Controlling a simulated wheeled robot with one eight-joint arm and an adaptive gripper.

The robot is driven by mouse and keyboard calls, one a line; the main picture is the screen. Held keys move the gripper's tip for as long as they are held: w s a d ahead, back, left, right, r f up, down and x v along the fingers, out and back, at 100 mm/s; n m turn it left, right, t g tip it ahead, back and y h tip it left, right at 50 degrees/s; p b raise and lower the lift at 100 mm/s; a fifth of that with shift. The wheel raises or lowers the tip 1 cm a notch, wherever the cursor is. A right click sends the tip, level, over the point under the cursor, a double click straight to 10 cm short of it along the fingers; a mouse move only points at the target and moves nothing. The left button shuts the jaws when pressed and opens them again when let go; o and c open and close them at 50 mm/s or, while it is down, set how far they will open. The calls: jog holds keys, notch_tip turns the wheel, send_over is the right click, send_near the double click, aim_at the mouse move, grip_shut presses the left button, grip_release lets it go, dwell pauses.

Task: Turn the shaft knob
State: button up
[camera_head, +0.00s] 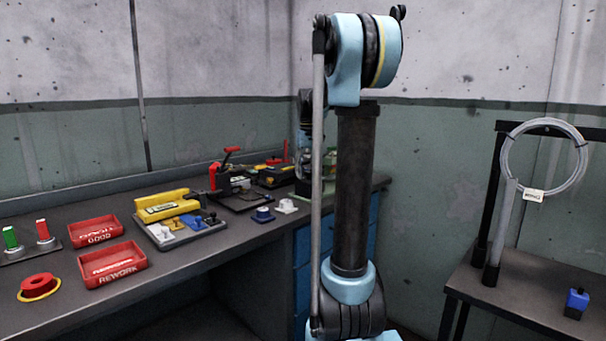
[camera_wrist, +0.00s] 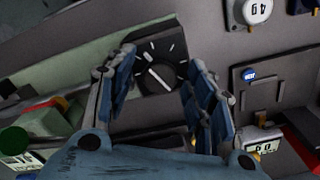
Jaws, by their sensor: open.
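Whether the fingers touch the knob cannot be told. In the head view my arm reaches over the back right end of the workbench (camera_head: 225,235) and hides most of that spot. The knob cannot be made out there.
A side table (camera_head: 530,296) stands right.

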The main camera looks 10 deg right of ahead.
aim_at(309, 172)
notch_tip(309, 172, up, 12)
dwell(0.6)
jog(key=shift+f, duration=0.1)
